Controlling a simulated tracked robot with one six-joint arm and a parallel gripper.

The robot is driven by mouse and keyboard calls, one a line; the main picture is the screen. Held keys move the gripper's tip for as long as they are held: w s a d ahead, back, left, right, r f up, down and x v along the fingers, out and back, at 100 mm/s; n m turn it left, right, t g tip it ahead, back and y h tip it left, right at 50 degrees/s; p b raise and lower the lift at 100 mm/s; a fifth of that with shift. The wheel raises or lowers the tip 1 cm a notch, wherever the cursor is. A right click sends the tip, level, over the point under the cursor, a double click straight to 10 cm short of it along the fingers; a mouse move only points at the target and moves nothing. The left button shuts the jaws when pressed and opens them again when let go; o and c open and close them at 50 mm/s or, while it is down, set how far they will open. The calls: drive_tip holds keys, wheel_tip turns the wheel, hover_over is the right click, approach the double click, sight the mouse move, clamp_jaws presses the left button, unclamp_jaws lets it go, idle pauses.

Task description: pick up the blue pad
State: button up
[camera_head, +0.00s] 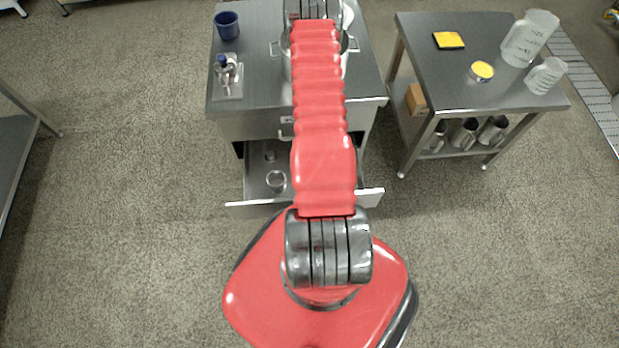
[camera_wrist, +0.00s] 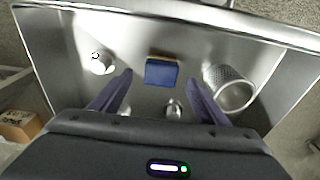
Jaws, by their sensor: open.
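The blue pad (camera_wrist: 161,73) shows in the wrist view, a small blue rectangle with a tan strip along its far edge. It lies on the metal floor of the open drawer (camera_wrist: 200,30). My gripper (camera_wrist: 160,79) is open, with its two dark fingers pointing towards the drawer floor. In the picture the pad sits between and slightly beyond the fingertips, and nothing is held. The gap in height between fingers and pad is hard to tell. In the head view my red arm covers the middle of the drawer (camera_head: 262,188), and neither the pad nor the gripper shows there.
In the drawer, a perforated metal basket (camera_wrist: 231,89) stands right of the pad. A shiny round item (camera_wrist: 102,62) lies left and a small metal piece (camera_wrist: 173,109) nearer. The drawer walls surround them. A side table (camera_head: 440,75) holds a yellow pad (camera_head: 448,40) and beakers.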

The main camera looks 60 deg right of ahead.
drive_tip(key=shift+w+d+f, duration=0.15)
drive_tip(key=shift+f, duration=1.15)
drive_tip(key=shift+w+d+f, duration=0.1)
drive_tip(key=shift+w+f, duration=0.05)
drive_tip(key=shift+f, duration=1.15)
drive_tip(key=shift+c, duration=0.2)
drive_tip(key=c, duration=1.2)
drive_tip(key=shift+r, duration=0.1)
drive_tip(key=shift+r, duration=4.95)
